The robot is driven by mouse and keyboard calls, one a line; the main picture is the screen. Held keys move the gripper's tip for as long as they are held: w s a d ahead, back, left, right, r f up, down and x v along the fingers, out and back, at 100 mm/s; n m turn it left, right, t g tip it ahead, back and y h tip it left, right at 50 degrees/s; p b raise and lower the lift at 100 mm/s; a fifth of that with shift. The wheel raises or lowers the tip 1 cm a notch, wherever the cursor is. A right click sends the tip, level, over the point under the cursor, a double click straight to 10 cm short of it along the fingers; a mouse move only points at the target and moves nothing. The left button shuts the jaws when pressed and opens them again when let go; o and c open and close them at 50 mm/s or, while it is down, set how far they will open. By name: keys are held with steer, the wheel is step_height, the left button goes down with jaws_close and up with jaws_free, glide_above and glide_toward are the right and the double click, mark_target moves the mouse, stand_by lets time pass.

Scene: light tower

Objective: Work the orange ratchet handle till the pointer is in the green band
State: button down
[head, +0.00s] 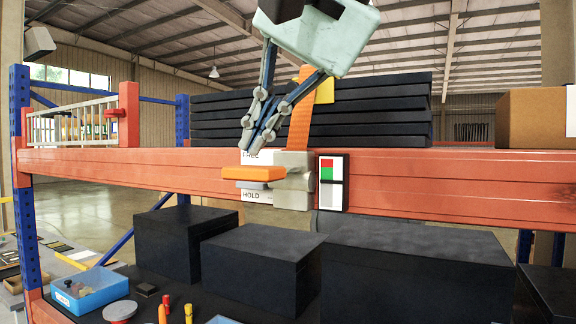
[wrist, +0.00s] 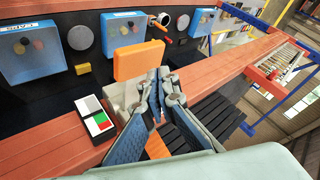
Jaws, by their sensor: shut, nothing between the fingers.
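The orange ratchet handle (head: 253,173) sticks out level to the left of the grey ratchet body (head: 294,182), on the front of the orange beam. It lies between the FREE and HOLD labels. In the wrist view the handle (wrist: 139,61) is beyond my fingertips. An orange strap (head: 301,115) runs up from the ratchet body. The gauge (head: 331,183) right of the ratchet has red, green and pale fields; I cannot make out the pointer. My gripper (head: 258,143) is shut and empty, pointing down just above the handle; it also shows in the wrist view (wrist: 160,78). Contact is unclear.
Stacked black panels (head: 350,110) lie behind the beam (head: 450,180). Below are black boxes (head: 262,262), a blue bin (head: 88,292) and small coloured pieces. A cardboard box (head: 530,118) stands at the right. The space left of the handle is clear.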

mark_target(265, 167)
steer(key=shift+f, duration=0.1)
steer(key=shift+f+b, duration=0.3)
steer(key=shift+f+b, duration=2)
steer(key=shift+f, duration=0.4)
stand_by(1.9)
stand_by(0.5)
steer(key=shift+r+p, duration=2.75)
steer(key=shift+p, duration=0.1)
steer(key=shift+r+p, duration=0.5)
steer(key=shift+r, duration=2.05)
